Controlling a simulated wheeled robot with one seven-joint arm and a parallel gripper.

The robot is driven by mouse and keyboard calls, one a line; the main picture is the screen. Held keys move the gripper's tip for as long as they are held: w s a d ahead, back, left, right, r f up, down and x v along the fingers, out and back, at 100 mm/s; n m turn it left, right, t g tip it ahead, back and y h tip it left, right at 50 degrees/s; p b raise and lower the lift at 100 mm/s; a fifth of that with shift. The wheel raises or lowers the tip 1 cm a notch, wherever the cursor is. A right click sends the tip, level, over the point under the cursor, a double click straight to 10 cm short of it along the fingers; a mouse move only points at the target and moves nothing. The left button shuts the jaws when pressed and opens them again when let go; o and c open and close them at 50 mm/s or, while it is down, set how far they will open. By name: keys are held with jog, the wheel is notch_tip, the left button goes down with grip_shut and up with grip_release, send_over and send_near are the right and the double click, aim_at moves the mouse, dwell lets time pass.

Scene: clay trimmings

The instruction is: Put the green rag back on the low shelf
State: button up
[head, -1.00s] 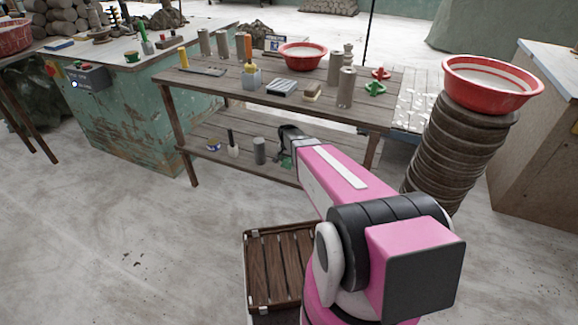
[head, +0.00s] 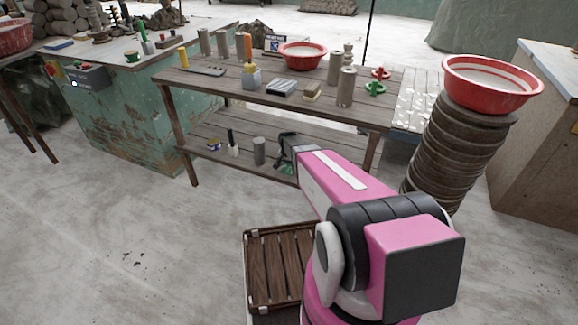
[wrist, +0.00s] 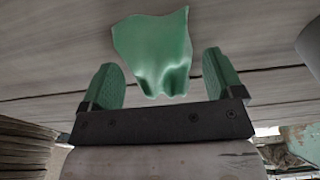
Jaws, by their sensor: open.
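The green rag (wrist: 153,50) shows in the wrist view as a crumpled cloth against the grey wooden planks of the low shelf (wrist: 60,72). It appears to rest on them. In the head view a small patch of the rag (head: 287,167) shows at the low shelf (head: 208,134), partly hidden by my gripper (head: 284,149). In the wrist view my gripper (wrist: 161,62) is open, its two green-padded fingers on either side of the rag's lower end. Clear gaps show between the rag and both fingers.
A grey cylinder (head: 259,151), a white bottle (head: 233,148) and a small blue-and-yellow tin (head: 213,144) stand on the shelf left of my gripper. The tabletop (head: 225,85) lies above. A slatted crate (head: 250,270) sits on the floor, and a stack of round slabs (head: 455,150) stands right.

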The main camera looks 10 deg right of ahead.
aim_at(288, 166)
jog(key=shift+r, duration=0.15)
jog(key=r, duration=0.4)
jog(key=s+r, duration=0.1)
jog(key=r, duration=0.2)
jog(key=shift+a+r, duration=0.1)
jog(key=shift+a, duration=0.15)
jog(key=s+r+n, duration=0.3)
jog(key=s+r, duration=0.3)
jog(key=s, duration=0.6)
jog(key=s+r+n+g, duration=0.1)
jog(key=s+r+n, duration=0.2)
jog(key=s, duration=1)
notch_tip(288, 166, up, 4)
jog(key=shift+d+f+n+y, duration=0.1)
jog(key=shift+d+n+y, duration=0.2)
jog(key=shift+n+y, duration=0.1)
